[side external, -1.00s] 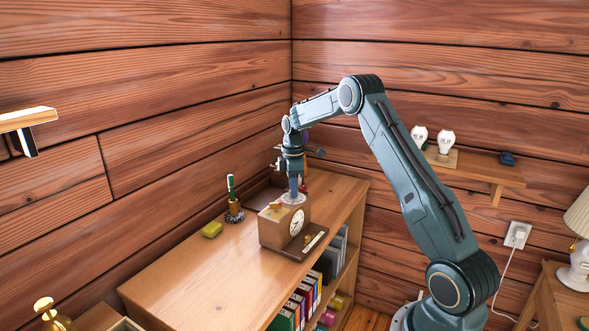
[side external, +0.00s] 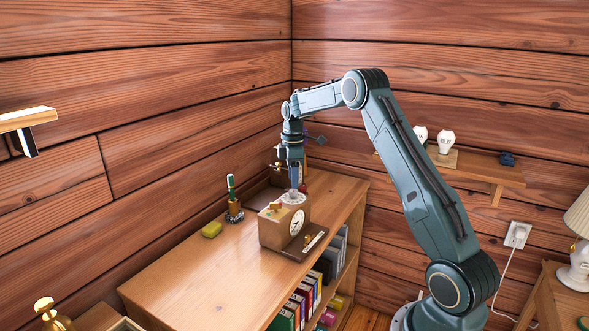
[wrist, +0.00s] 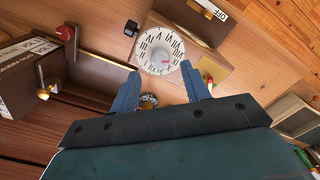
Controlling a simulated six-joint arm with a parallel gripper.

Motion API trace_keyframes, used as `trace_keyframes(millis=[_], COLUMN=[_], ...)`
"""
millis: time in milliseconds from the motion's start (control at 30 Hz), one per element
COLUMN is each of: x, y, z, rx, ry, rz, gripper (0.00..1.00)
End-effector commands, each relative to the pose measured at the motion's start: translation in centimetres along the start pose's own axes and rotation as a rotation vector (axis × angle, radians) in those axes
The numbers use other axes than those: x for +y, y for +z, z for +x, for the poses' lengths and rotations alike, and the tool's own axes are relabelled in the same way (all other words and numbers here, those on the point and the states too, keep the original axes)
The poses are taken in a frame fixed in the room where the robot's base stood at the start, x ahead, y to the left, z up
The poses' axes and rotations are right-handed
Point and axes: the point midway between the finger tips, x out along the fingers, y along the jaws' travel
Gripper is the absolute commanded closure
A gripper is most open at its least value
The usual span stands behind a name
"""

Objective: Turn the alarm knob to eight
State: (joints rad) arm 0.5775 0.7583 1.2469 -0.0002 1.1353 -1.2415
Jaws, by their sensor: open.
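The wooden alarm clock (side external: 272,232) stands on the shelf top, its round white clock face (side external: 297,222) turned to the front right. A pale round dial (side external: 292,199) sits on its top. In the wrist view the dial (wrist: 150,40) shows a ring of Roman numerals and a short red mark near its middle. The numeral at the mark is too small to read surely. My gripper (side external: 296,187) points down just over the dial. In the wrist view my gripper (wrist: 161,87) is open and empty, its two fingers apart at the dial's near side. Contact cannot be told.
A cup with a green brush (side external: 233,210) and a yellow block (side external: 211,229) stand left of the clock. Books (side external: 300,304) fill the shelves below. A wall shelf with bulbs (side external: 445,143) is at right. The front left of the shelf top is clear.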

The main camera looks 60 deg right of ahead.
Motion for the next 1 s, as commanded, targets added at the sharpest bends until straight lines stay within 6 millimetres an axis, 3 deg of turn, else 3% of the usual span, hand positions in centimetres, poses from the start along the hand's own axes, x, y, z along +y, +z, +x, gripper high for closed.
trace_keyframes(millis=[300, 500, 700, 1000], x=[0.1, 0.0, 0.0, 0.0], y=[0.0, -0.1, 0.0, 0.0], z=[-5.6, -8.3, -9.7, -9.9], rx=[0.001, 0.001, 0.0, 0.0], ry=[0.003, 0.002, -0.001, 0.0], rz=[-0.001, -0.001, -0.001, -0.001], gripper=[0.53, 0.53, 0.53, 0.53])
